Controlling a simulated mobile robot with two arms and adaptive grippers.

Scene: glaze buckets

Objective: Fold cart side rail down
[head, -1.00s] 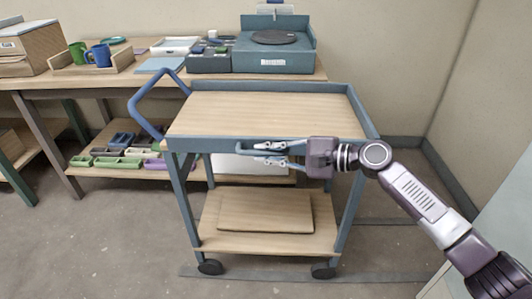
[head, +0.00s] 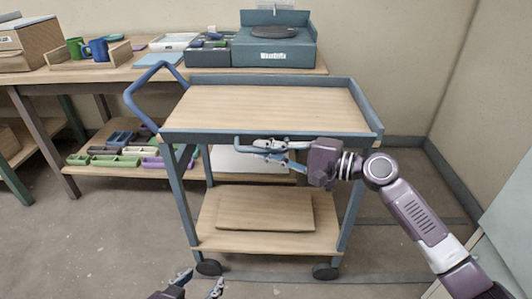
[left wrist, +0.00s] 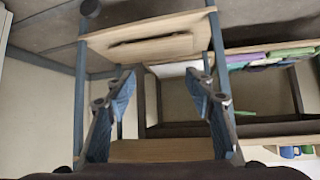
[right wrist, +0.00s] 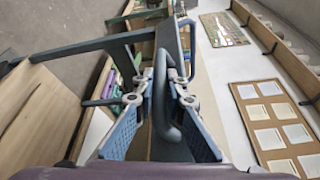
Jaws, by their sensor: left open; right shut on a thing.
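The blue-grey cart has a wooden top (head: 270,108) with raised rails at the back and right. The front side rail (head: 210,138) shows as a narrow band along the near edge; I cannot tell its exact tilt. A blue loop handle sits at this rail, clearest in the right wrist view (right wrist: 161,90). My right gripper (head: 262,150) is shut on this handle, with a finger on each side. My left gripper (head: 199,281) is open and empty, low in front of the cart. Its spread fingers also show in the left wrist view (left wrist: 159,82).
The cart's lower shelf holds a flat wooden board (head: 265,210). A blue push handle (head: 130,95) rises at the cart's left. Behind stands a workbench with mugs (head: 97,50) and a turntable unit (head: 273,48). The floor at front left is clear.

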